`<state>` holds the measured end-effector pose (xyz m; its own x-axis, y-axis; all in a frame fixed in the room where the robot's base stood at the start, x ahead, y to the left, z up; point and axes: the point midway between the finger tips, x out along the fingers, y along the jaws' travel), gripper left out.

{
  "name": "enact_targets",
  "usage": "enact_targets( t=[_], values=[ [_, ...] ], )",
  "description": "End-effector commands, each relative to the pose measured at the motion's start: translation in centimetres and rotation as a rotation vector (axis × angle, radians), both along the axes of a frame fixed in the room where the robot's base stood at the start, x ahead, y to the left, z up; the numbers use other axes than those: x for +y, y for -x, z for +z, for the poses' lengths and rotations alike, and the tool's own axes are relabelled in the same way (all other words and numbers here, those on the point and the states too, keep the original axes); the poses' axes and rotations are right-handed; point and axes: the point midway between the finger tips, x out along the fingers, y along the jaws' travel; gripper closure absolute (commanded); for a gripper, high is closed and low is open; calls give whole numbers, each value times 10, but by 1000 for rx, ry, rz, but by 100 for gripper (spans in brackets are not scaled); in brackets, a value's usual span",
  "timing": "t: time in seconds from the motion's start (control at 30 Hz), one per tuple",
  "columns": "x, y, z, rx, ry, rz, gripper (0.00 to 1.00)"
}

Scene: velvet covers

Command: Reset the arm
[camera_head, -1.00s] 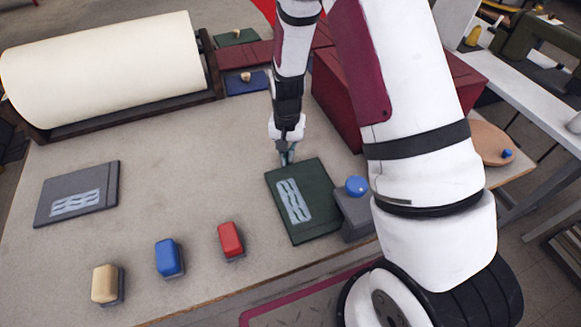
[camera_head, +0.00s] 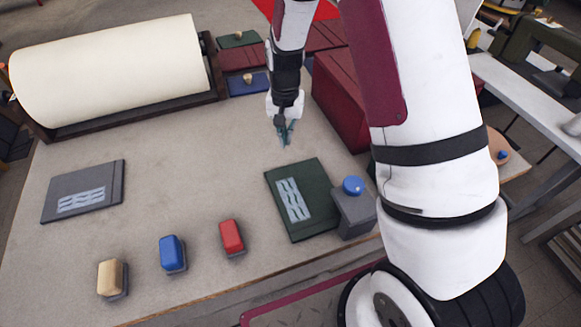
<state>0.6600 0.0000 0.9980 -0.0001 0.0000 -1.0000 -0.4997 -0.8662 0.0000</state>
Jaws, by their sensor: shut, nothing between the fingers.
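My gripper (camera_head: 284,141) is shut and empty. It points down above the grey table (camera_head: 190,185), just beyond the far edge of a dark green book-like cover (camera_head: 317,180) with a pale wavy patch. A gap shows between the fingertips and that cover. My white and maroon arm comes in from the right and hides part of the table's right side.
A grey cover (camera_head: 107,181) lies at left. Tan (camera_head: 111,279), blue (camera_head: 172,254) and red (camera_head: 232,237) blocks stand along the front. A blue-knobbed grey block (camera_head: 355,214) is beside the green cover. A maroon box (camera_head: 338,105) stands close right of my gripper; a cream roll (camera_head: 110,68) lies behind.

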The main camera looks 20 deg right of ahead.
Motion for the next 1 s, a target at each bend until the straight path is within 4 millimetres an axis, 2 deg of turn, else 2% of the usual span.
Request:
enact_targets(
  t=[0.53, 0.63, 0.77, 1.0],
  values=[
    [0, 0, 2, 0, 0, 0, 100],
    [0, 0, 10, -9, -2, 6, 100],
    [1, 5, 43, -41, -9, 33, 100],
    [4, 32, 128, -129, -18, 124, 100]
  ],
)
